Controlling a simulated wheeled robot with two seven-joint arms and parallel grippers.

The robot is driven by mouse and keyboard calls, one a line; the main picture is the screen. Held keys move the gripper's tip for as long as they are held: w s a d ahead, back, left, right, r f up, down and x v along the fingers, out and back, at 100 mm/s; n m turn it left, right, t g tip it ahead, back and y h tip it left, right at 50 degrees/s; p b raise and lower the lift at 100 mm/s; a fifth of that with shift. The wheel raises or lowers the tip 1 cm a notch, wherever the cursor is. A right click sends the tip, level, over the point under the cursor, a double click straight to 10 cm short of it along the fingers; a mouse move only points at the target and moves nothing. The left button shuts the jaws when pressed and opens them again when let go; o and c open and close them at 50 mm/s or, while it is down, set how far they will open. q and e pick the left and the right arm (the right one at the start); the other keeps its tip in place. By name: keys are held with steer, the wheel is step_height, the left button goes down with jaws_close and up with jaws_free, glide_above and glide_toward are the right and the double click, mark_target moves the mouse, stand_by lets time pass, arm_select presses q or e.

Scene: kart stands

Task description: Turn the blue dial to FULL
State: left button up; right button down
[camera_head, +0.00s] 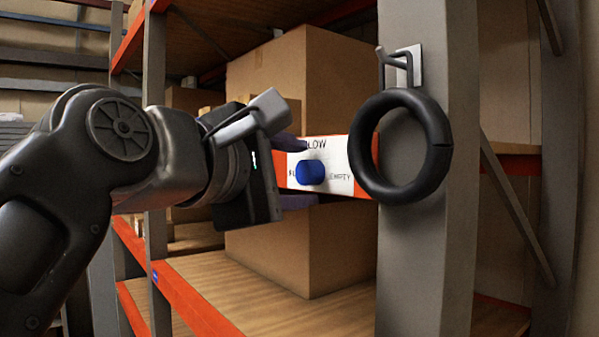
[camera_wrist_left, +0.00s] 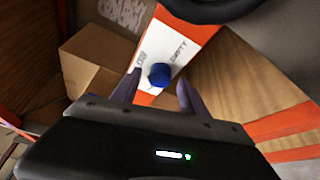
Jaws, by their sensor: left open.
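The blue dial (camera_head: 311,172) sits on a white plate (camera_head: 338,176) fixed to an orange shelf beam. The plate has "LOW" above the dial, "EMPTY" to its right and lettering starting with "F" to its left, partly covered. The dial's own pointing direction cannot be told. My left gripper (camera_head: 294,172) reaches in from the left in the head view, one finger above and one below the dial's level. In the left wrist view the open fingers (camera_wrist_left: 157,92) stand either side of the blue dial (camera_wrist_left: 160,75), which lies just beyond their tips. My right gripper is not in view.
A black ring (camera_head: 440,150) hangs from a hook (camera_head: 399,58) on the grey post (camera_head: 425,250), close right of the plate. Cardboard boxes (camera_head: 290,250) stand on the shelves behind the beam. A grey upright (camera_head: 154,120) stands behind my left arm.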

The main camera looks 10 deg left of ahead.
arm_select(q)
steer(key=shift+s+a+b, duration=0.15)
steer(key=shift+s+b, duration=0.15)
steer(key=shift+s, duration=0.3)
steer(key=b+v, duration=0.1)
steer(key=v, duration=0.5)
steer(key=shift+s+b, duration=0.3)
steer(key=shift+a+r, duration=0.1)
